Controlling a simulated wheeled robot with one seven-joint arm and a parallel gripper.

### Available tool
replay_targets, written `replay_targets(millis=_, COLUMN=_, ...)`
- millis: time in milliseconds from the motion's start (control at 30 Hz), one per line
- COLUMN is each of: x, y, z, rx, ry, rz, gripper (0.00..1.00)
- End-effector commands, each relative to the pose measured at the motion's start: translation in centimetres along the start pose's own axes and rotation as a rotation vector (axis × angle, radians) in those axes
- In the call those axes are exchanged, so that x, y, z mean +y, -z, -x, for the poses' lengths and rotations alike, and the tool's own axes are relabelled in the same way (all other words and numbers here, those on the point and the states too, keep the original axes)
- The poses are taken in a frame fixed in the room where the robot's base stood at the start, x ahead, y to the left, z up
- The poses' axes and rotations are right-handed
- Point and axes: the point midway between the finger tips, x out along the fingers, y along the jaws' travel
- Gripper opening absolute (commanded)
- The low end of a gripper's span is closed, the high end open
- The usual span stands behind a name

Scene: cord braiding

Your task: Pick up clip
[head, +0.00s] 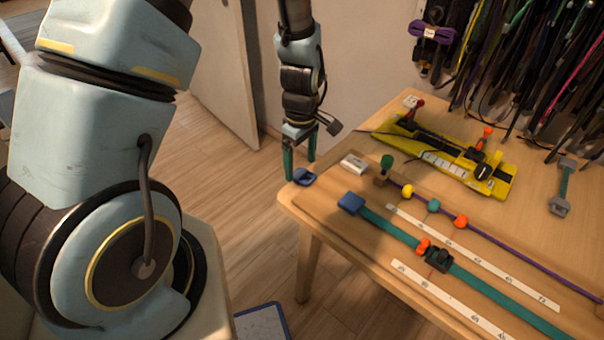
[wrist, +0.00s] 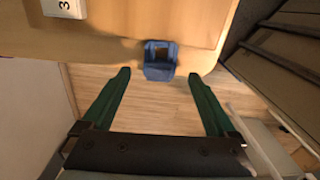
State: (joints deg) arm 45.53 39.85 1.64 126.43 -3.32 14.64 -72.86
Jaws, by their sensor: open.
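A small blue clip (head: 304,178) with a dark opening lies at the near left corner of the wooden table. In the wrist view the blue clip (wrist: 160,69) is at the table's edge, partly sticking out over it. My gripper (head: 300,168) has green fingers pointing down beside this corner. In the wrist view my gripper (wrist: 159,74) is open and empty. The clip shows between the two fingertips in that picture, with visible space on both sides. I cannot tell the exact height of the fingertips over the clip.
A white numbered block (head: 353,163) lies close to the clip. The wooden table (head: 345,239) also holds a blue block (head: 350,203) on a teal strap (head: 390,230), a purple cord with beads (head: 530,264) and a yellow tool (head: 445,155). Cords hang at the back right.

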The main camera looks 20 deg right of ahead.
Motion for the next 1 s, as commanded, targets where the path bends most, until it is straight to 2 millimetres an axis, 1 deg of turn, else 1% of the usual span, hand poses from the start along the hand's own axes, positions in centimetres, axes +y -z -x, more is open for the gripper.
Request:
replay_targets(millis=100, x=0.0, y=0.0, z=-1.4, rx=-0.001, ry=0.003, rz=-0.002, gripper=0.93)
replay_targets(millis=233, x=0.1, y=0.0, z=-2.5, rx=-0.001, ry=0.002, rz=0.0, gripper=0.93)
replay_targets(millis=333, x=0.1, y=0.0, z=-2.8, rx=0.0, ry=0.0, rz=-0.001, gripper=0.93)
replay_targets(millis=533, x=0.1, y=0.0, z=-2.9, rx=0.0, ry=-0.001, rz=-0.001, gripper=0.93)
replay_targets(millis=1000, x=0.1, y=0.0, z=-2.8, rx=0.0, ry=-0.001, rz=-0.001, gripper=0.4)
